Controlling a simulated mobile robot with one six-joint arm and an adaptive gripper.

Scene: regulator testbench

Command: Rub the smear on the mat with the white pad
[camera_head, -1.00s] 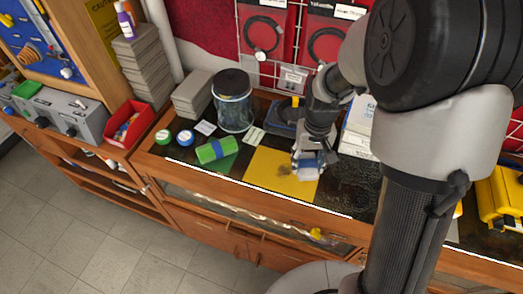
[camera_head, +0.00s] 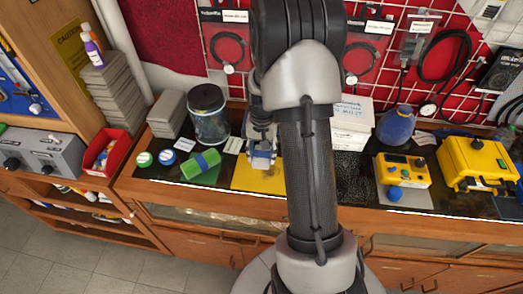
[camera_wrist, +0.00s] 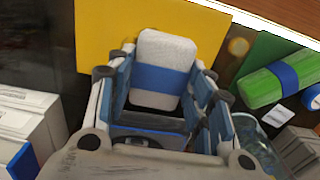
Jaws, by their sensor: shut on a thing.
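The white pad (camera_wrist: 163,65) has a blue band around it and sits between the fingers of my gripper (camera_wrist: 158,85), which is shut on it. The pad is over the yellow mat (camera_wrist: 105,32), and I cannot tell whether it touches it. In the head view my gripper (camera_head: 262,158) is at the upper part of the yellow mat (camera_head: 245,178), whose right side my arm hides. I cannot make out the smear now; the pad, gripper or arm may cover it.
A white box (camera_head: 352,122) stands behind right. A yellow meter (camera_head: 403,170) and yellow case (camera_head: 475,162) are further right. The bench's front edge is close to the mat.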

